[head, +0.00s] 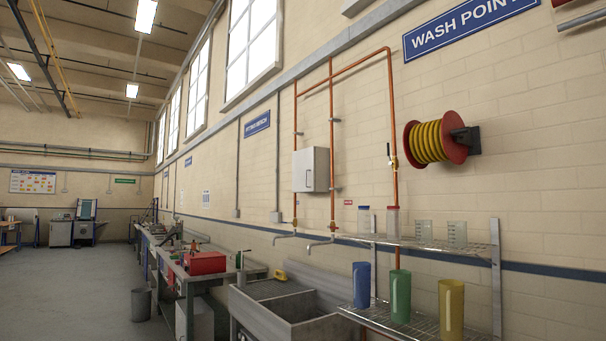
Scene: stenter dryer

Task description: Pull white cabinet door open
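A white cabinet (311,170) hangs on the brick wall near the middle of the head view, between two vertical copper pipes. My gripper is not in this view.
A metal sink (290,305) with two taps lies below the wall cabinet. A wire shelf (440,245) with jugs and beakers stands at right. A workbench with a red box (205,263) and a bin (141,304) are at left. The floor (70,290) further left is clear.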

